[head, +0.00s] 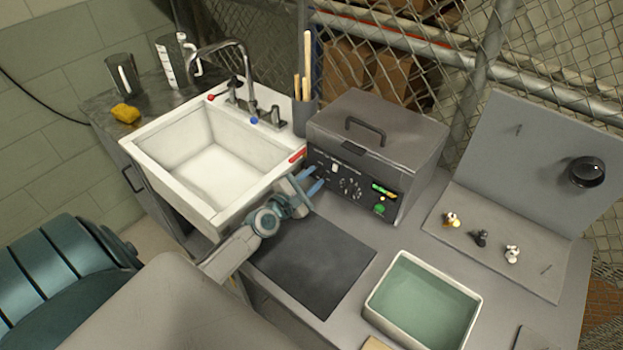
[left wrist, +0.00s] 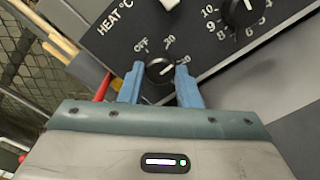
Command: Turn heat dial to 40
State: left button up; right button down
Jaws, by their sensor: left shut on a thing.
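The heat dial (left wrist: 158,70) is a small black knob on the dark front panel, below the "HEAT °C" lettering. In the head view my left gripper (head: 312,181) reaches the left part of the grey tank unit's panel (head: 350,182). My right gripper is not in view.
A white sink (head: 215,165) stands left of the unit. A pot with wooden sticks (head: 305,115) is behind the gripper. A black mat (head: 310,262) and a basin of green liquid (head: 425,300) lie in front. A second dial (left wrist: 238,12) is near the heat dial.

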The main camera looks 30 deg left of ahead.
pick_arm(q)
jog(key=m, duration=0.5)
jog(key=shift+m, duration=0.3)
dwell(0.5)
jog(key=o, duration=1)
jog(key=s, duration=1)
jog(key=shift+s+a+r+p, duration=0.1)
jog(key=shift+s+a+p, duration=0.2)
jog(key=shift+s+p, duration=0.1)
